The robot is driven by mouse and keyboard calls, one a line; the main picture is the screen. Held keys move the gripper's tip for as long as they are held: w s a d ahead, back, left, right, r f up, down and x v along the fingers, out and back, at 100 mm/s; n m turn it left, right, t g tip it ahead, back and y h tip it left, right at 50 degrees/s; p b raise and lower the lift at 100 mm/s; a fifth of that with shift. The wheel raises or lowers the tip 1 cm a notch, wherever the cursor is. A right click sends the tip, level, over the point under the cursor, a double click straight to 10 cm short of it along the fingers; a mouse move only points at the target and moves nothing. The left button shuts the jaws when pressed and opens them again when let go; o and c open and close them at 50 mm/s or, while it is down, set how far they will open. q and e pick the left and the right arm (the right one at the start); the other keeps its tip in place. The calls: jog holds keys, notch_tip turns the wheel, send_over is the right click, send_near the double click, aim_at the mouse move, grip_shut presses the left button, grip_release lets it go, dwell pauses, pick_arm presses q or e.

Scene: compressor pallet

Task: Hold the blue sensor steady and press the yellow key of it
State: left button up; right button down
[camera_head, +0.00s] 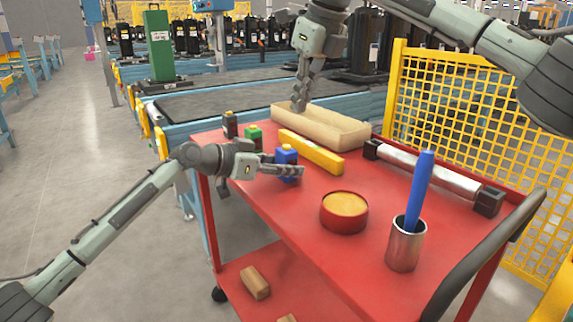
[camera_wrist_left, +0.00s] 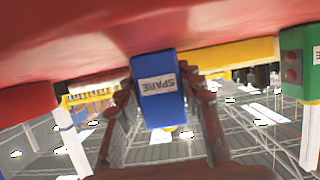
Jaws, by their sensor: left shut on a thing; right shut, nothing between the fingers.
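The blue sensor (camera_head: 287,153) stands upright near the left edge of the red cart top, with a small yellow key (camera_head: 286,147) on its top. My left gripper (camera_head: 290,171) is shut on it from the left, fingers low on its body. In the left wrist view, which is upside down, the blue sensor (camera_wrist_left: 160,85) shows a "SPARE" label between the two fingers, its base against the red surface. My right gripper (camera_head: 299,106) is shut and empty, pointing down at the beige tray, behind the blue sensor and well apart from it.
Green (camera_head: 253,135) and dark (camera_head: 230,123) sensors stand behind the blue one. A yellow bar (camera_head: 311,155) lies close on its right. The beige tray (camera_head: 335,137), a red round tin (camera_head: 343,220) and a metal cup (camera_head: 405,250) with a blue stick share the red cart (camera_head: 290,217).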

aim_at(287, 147)
jog(key=a+n+t, duration=0.1)
jog(key=t, duration=0.1)
jog(key=w+r+n+t, duration=0.1)
jog(key=t, duration=0.1)
jog(key=w+a+n+t, duration=0.1)
jog(key=shift+w+a+r+t, duration=0.15)
jog(key=shift+a+r+t, duration=0.15)
jog(key=shift+r+t, duration=0.1)
jog(key=shift+f, duration=0.2)
jog(key=shift+f, duration=4.3)
jog(key=shift+f, duration=0.1)
jog(key=shift+f, duration=0.35)
jog(key=shift+f, duration=0.5)
